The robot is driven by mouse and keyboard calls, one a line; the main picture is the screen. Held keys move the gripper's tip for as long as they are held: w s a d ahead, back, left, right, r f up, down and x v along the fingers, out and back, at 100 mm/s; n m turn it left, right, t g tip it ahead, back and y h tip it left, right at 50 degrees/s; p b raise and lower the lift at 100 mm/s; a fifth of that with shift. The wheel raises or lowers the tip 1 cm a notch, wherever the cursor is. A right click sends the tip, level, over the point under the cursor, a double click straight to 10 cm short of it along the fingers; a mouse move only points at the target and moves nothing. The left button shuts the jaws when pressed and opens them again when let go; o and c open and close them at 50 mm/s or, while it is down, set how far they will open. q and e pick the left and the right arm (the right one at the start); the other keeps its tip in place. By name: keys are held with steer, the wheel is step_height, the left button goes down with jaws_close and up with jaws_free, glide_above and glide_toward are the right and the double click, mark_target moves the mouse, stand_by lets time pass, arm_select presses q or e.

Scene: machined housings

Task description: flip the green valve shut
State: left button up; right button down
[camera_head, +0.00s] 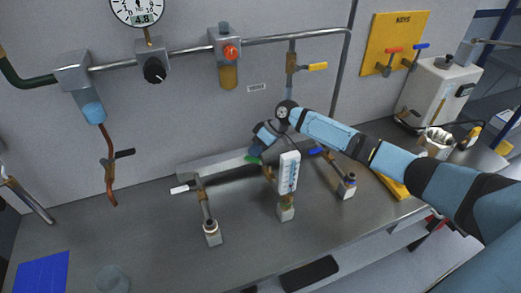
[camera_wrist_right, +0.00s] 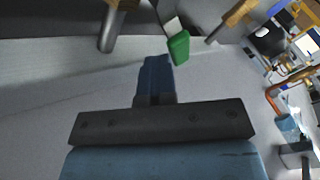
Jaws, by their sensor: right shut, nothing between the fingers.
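The green valve handle (camera_head: 252,159) shows in the head view as a small green lever on the middle pipe stand, beside the white gauge plate (camera_head: 289,172). In the right wrist view the green handle (camera_wrist_right: 179,47) hangs from a metal lever just beyond and to the right of the fingertips. My right gripper (camera_head: 257,149) is right above the green handle in the head view. In the wrist view its fingers (camera_wrist_right: 157,66) are together and empty. A small gap seems to show between fingers and handle, but contact is hard to judge. My left gripper is not in view.
A white-handled valve (camera_head: 180,190) stands to the left and a blue-handled valve (camera_head: 317,151) to the right. A yellow-handled valve (camera_head: 317,66) is on the wall pipe behind. The bench front (camera_head: 150,245) has free room.

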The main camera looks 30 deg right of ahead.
mark_target(250, 160)
steer(key=shift+s+a+n+g, duration=0.15)
steer(key=shift+a+n+g, duration=0.25)
steer(key=shift+a+n, duration=0.25)
steer(key=shift+s+a+n+b, duration=0.25)
steer(key=shift+a+b, duration=0.1)
steer(key=shift+b, duration=0.05)
steer(key=shift+s+a+n+g, duration=0.1)
steer(key=shift+a+n+g, duration=0.05)
steer(key=shift+n+g, duration=0.6)
steer(key=shift+s+a+n+g+b, duration=0.25)
steer(key=shift+n+g+b, duration=0.25)
steer(key=shift+n, duration=0.55)
steer(key=shift+s+a+n+g, duration=0.2)
steer(key=shift+s+n+g, duration=0.05)
steer(key=shift+n, duration=0.05)
steer(key=shift+s+a+p, duration=0.1)
steer(key=shift+s+p, duration=0.05)
steer(key=shift+p, duration=0.15)
